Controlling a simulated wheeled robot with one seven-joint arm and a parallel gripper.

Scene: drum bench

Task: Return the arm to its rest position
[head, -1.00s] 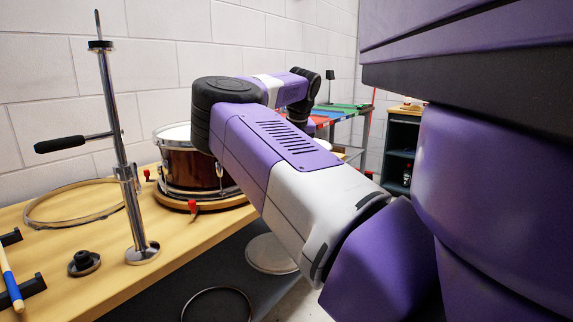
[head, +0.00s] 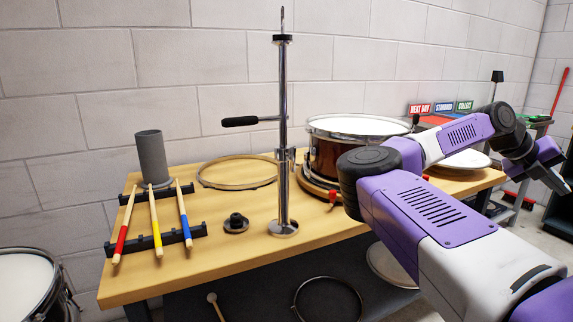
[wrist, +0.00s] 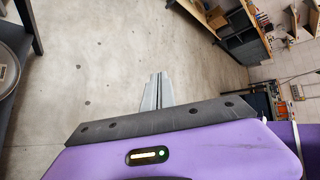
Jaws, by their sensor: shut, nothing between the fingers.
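My gripper (wrist: 156,92) shows in the wrist view with its two grey fingers together and nothing between them. Below it in that view is open concrete floor. In the head view my purple and white arm reaches from the lower right, bends at a black elbow, and ends with my gripper (head: 560,182) at the right edge, off the right end of the bench. The gripper is apart from everything on the bench.
The wooden bench (head: 255,252) holds a drum (head: 325,160), a chrome stand (head: 283,190), a hoop (head: 215,184), a grey cylinder (head: 150,158) and coloured sticks (head: 155,222) on a rack. A shelf unit (wrist: 243,40) stands across clear floor (wrist: 110,60).

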